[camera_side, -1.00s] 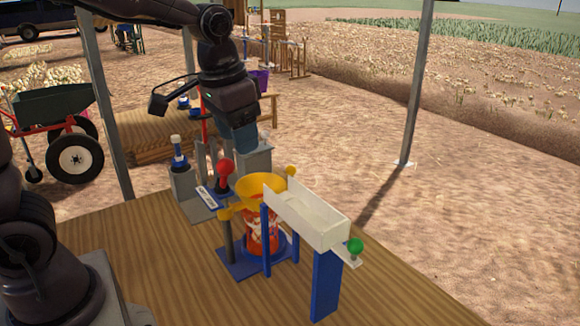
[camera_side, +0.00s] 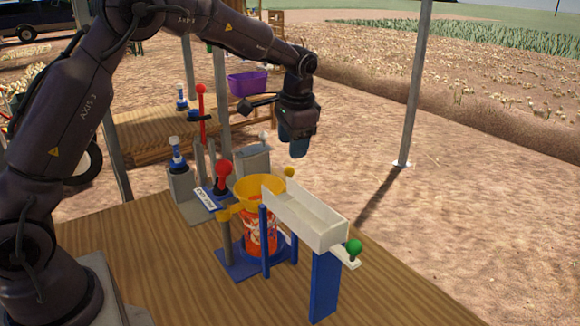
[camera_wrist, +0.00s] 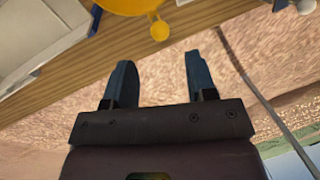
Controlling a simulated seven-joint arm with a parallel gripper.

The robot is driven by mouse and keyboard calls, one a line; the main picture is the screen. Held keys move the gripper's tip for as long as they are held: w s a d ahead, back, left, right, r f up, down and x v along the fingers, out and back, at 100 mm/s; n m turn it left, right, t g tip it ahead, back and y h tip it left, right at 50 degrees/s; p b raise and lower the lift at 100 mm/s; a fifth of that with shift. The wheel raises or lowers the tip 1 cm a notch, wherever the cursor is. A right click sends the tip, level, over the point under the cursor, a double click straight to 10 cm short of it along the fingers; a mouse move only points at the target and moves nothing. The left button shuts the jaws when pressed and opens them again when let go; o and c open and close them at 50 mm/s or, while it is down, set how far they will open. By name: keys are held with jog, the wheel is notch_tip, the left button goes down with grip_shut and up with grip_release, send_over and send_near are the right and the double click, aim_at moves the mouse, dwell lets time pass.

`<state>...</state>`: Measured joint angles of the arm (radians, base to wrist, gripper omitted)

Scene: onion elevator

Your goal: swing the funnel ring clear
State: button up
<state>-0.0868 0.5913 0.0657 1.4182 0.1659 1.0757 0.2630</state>
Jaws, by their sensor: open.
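The yellow funnel ring (camera_side: 259,188) sits over an orange-red patterned container (camera_side: 261,232) on a blue stand. A yellow knob (camera_side: 290,172) stands at its far right side, and a yellow hinge block (camera_side: 225,215) at its near left. In the wrist view the funnel ring (camera_wrist: 122,3) is cut off at the top edge, with its yellow knob (camera_wrist: 159,29) just beyond my fingers. My gripper (camera_side: 297,153) is above and behind the knob, apart from it. In the wrist view my gripper (camera_wrist: 160,75) is open, with nothing between its two blue fingers.
A white chute (camera_side: 308,218) with a green knob (camera_side: 355,247) reaches the funnel's right side. A red-knobbed lever (camera_side: 223,172), a grey box (camera_side: 252,165) and a blue-and-white bottle-like part (camera_side: 176,155) stand behind left. The wooden table (camera_side: 150,255) is bare at front left.

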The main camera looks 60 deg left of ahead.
aim_at(290, 167)
jog(key=f, duration=0.3)
jog(key=a+f, duration=0.1)
jog(key=f, duration=0.3)
jog(key=shift+w+a, duration=0.15)
jog(key=shift+a, duration=0.05)
grip_shut()
